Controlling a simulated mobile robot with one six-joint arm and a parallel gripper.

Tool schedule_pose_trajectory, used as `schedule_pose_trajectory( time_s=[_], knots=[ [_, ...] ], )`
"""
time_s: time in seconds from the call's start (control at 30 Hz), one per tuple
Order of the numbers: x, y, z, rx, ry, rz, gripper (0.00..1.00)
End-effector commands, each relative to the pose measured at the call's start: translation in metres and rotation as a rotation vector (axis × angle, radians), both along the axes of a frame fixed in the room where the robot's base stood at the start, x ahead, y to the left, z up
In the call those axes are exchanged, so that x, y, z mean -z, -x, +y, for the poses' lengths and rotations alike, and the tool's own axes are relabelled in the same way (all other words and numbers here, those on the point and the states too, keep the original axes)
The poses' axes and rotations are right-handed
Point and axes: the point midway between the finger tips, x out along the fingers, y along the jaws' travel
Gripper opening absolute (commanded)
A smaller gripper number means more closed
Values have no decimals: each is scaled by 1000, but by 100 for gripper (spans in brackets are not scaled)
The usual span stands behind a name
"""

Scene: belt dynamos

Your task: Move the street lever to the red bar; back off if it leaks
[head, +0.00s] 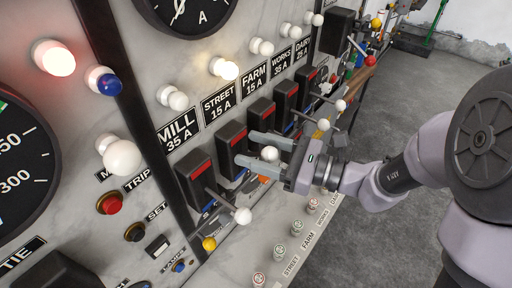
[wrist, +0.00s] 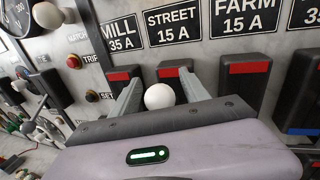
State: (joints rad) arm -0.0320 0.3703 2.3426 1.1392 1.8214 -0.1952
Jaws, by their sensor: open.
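The street lever's white ball (head: 270,153) stands out from its black block (head: 232,152), under the STREET 15 A plate (head: 217,103). The red bar (head: 229,141) is on the block's upper part. My gripper (head: 250,150) is open, with one finger on each side of the ball. In the wrist view the ball (wrist: 160,96) sits between the two fingertips, below the street red bar (wrist: 173,72). I cannot tell whether a finger touches it. The lever's shaft is mostly hidden by the ball and my gripper.
The mill lever's ball (head: 243,216) hangs lower left, and the farm block (head: 260,117) stands close to the right. A warm lamp (head: 229,70) glows above the plates, and a red lamp (head: 56,59) glows upper left. Open grey floor (head: 410,110) lies to the right.

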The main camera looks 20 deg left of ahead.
Motion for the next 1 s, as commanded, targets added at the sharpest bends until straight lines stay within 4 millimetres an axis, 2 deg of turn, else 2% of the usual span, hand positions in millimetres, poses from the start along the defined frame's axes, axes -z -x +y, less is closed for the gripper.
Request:
schedule_pose_trajectory(
  time_s=[0.1,0.13,0.3,0.4,1.0],
  knots=[
    [0,0,0,0,0,0,53],
    [0,0,0,0,0,0,49],
    [0,0,0,0,0,0,16],
    [0,0,0,0,0,0,0],
    [0,0,-1,0,0,0,0]
  ],
)
